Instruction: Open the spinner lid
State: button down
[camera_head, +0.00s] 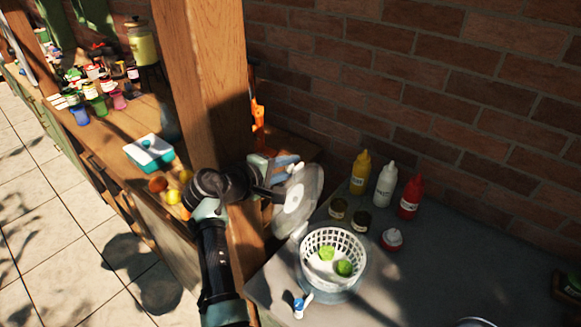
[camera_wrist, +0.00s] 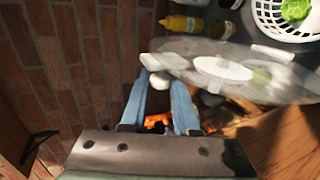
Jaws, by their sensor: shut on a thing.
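The salad spinner (camera_head: 333,292) stands on the grey counter with its top open. Its white basket (camera_head: 312,248) holds green pieces (camera_head: 344,268). The clear round lid (camera_head: 303,200) is off the spinner, tilted nearly upright above and left of it. My gripper (camera_head: 290,172) is shut on the lid, at its left side in the head view. In the wrist view the blue fingers of my gripper (camera_wrist: 160,88) close on a white part of the lid, and the blurred lid (camera_wrist: 225,68) spreads across the picture. The basket (camera_wrist: 262,18) shows at the top right there.
Yellow (camera_head: 360,172), white (camera_head: 385,185) and red (camera_head: 411,196) bottles stand behind the spinner by the brick wall. Two dark jars (camera_head: 361,221) and a small red-and-white container (camera_head: 391,239) stand nearer. A wooden post (camera_head: 203,80) rises behind my arm. The counter's right side has free room.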

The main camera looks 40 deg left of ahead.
dwell(0.4)
jog(key=c, duration=0.7)
grip_release()
jog(key=shift+o, duration=0.2)
jog(key=b+v, duration=0.3)
jog(key=v, duration=1)
jog(key=shift+a, duration=0.1)
